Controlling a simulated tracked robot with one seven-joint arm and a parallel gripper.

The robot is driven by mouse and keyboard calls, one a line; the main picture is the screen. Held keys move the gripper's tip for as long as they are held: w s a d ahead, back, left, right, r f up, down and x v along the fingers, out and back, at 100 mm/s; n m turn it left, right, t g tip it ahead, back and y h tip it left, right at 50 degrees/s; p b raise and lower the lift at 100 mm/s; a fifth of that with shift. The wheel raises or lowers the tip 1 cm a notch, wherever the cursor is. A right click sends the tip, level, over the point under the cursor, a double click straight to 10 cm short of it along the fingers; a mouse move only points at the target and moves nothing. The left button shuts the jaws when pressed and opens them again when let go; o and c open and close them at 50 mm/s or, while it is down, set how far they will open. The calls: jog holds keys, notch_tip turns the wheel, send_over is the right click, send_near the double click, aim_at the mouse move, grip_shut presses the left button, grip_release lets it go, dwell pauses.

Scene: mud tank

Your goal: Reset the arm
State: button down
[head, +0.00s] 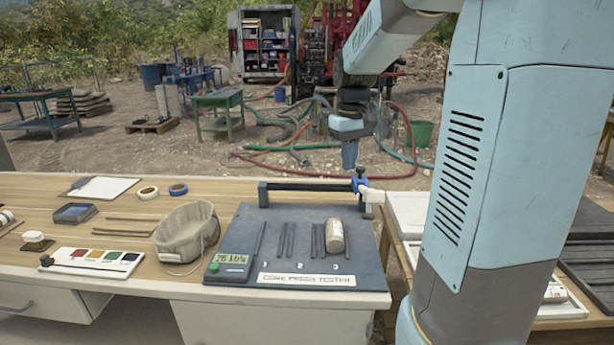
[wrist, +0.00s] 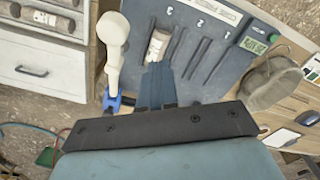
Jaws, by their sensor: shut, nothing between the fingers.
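The core press tester (head: 300,262) is a dark slab on the wooden table, with slots numbered 1, 2 and 3 and a green display reading about 26 MPa. A black bar (head: 305,187) runs along its back edge to a blue joint (head: 359,181) with a white handle (head: 372,196) at the right. A pale core (head: 335,236) lies by slot 3 and also shows in the wrist view (wrist: 158,45). My gripper (head: 349,165) points down, shut and empty, just above and behind the blue joint. In the wrist view the white handle (wrist: 114,45) is left of my fingers (wrist: 156,84).
A grey cloth bag (head: 186,233) stands left of the tester. A second table with white trays (head: 408,215) stands right, partly behind my arm.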

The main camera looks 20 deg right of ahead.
jog(key=s+a+r+m+t, duration=0.1)
jog(key=s+a, duration=0.3)
jog(key=s, duration=0.6)
jog(key=s+a+r+m+t, duration=0.1)
jog(key=s+a+t, duration=0.2)
jog(key=s, duration=0.7)
jog(key=shift+s+a+r+t, duration=0.2)
jog(key=shift+s+a+t, duration=0.15)
jog(key=shift+t, duration=0.45)
